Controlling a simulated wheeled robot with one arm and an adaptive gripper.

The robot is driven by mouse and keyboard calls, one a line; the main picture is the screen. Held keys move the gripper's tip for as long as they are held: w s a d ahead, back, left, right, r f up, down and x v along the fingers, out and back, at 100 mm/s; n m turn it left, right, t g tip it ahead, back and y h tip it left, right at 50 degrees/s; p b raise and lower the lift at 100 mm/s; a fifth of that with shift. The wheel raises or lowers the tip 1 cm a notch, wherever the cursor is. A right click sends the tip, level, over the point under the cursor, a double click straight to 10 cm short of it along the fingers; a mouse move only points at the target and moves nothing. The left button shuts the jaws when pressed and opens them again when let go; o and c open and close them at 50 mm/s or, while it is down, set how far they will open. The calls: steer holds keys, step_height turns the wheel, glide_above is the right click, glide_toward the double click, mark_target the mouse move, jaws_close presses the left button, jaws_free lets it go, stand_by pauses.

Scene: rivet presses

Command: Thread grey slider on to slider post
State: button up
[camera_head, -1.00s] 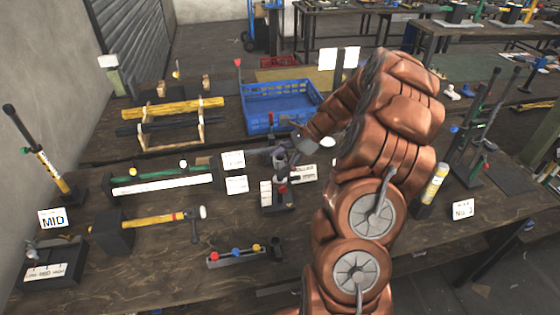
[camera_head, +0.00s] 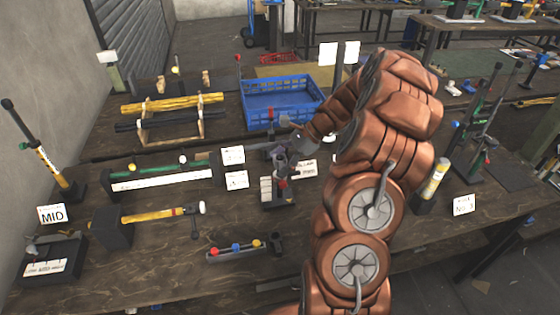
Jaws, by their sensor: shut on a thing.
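My gripper (camera_head: 281,151) is at the end of my copper-coloured arm, near the middle of the bench. It is shut on a small grey piece, which looks like the grey slider (camera_head: 280,162); the fingers partly hide it. A small black stand (camera_head: 280,203) with a red part and a pale scale plate is just below and in front of the gripper. Its upright looks like the slider post (camera_head: 282,184). The grey piece appears at or just above the top of this upright; I cannot tell whether it is around it.
A blue crate (camera_head: 283,97) stands behind the gripper. White cards (camera_head: 236,180) lie to the left. A rail with coloured knobs (camera_head: 236,249) lies in front. A white-striped bar (camera_head: 162,178) and a yellow-handled tool (camera_head: 152,218) are on the left. A yellow cylinder (camera_head: 435,178) stands right of my arm.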

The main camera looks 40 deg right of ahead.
steer(key=shift+f+b, duration=0.55)
steer(key=shift+f, duration=1.3)
steer(key=o, duration=0.9)
steer(key=shift+c, duration=0.2)
steer(key=v, duration=1.2)
steer(key=s+a+r+n+g+h, duration=0.15)
steer(key=a+n, duration=0.25)
steer(key=a, duration=0.4)
steer(key=s+a+r+n+g, duration=0.2)
steer(key=s+a+r+n, duration=0.1)
steer(key=a, duration=0.4)
steer(key=s+a+r+n+g+h, duration=0.15)
steer(key=a+n, duration=0.25)
steer(key=a, duration=0.4)
steer(key=s+a+f+n+h, duration=0.1)
steer(key=s+a+n+h, duration=0.1)
steer(key=s+n, duration=0.4)
steer(key=s+a+f+n+h, duration=0.1)
steer(key=s+a+n+h, duration=0.2)
steer(key=s, duration=1.2)
steer(key=n, duration=0.2)
steer(key=shift+a+f+n, duration=0.25)
steer(key=shift+a+n, duration=0.1)
steer(key=shift+n, duration=0.05)
